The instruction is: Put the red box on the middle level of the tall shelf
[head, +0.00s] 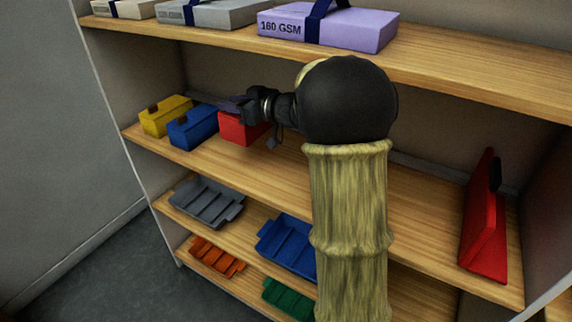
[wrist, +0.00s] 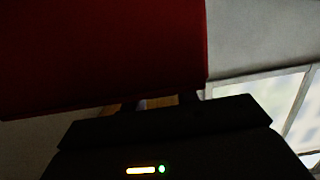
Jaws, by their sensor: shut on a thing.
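The red box (head: 238,129) is at the left of the shelf's middle level (head: 425,205), just right of a blue box. My gripper (head: 256,112) is shut on it, reaching in from the right. My gripper partly covers the box, and I cannot tell whether its underside touches the board. In the wrist view the red box (wrist: 100,55) fills the upper left, close against my dark gripper (wrist: 160,105). The fingertips are mostly hidden there.
A yellow box (head: 166,115) and the blue box (head: 193,127) stand left on the same level. A red upright item (head: 485,230) stands far right. Purple (head: 330,28) and grey packs sit above. Grey (head: 207,202), blue (head: 290,245), orange and green trays lie below.

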